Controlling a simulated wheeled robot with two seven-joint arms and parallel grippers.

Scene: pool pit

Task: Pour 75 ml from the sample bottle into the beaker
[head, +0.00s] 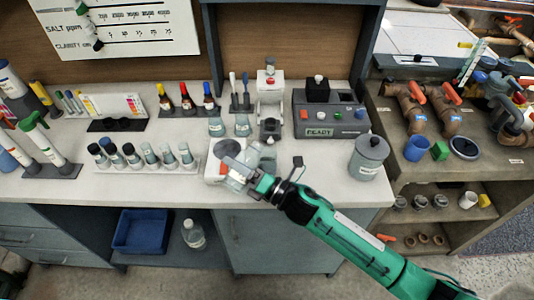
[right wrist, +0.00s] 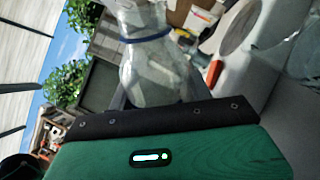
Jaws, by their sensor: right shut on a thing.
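My right gripper (head: 240,172) is shut on a clear bottle, which I take for the sample bottle, above the front edge of the counter. The bottle (right wrist: 155,65) shows in the right wrist view with a blue band around it, and it looks tipped well over. In the head view my gripper hides much of it. I cannot make out a liquid level or a stream. My left gripper is not in view.
A white device with a red spot (head: 215,172) sits just left of my gripper. A lidded grey canister (head: 369,157) stands to the right. A row of vials (head: 145,158) stands to the left. A grey READY unit (head: 330,113) is behind.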

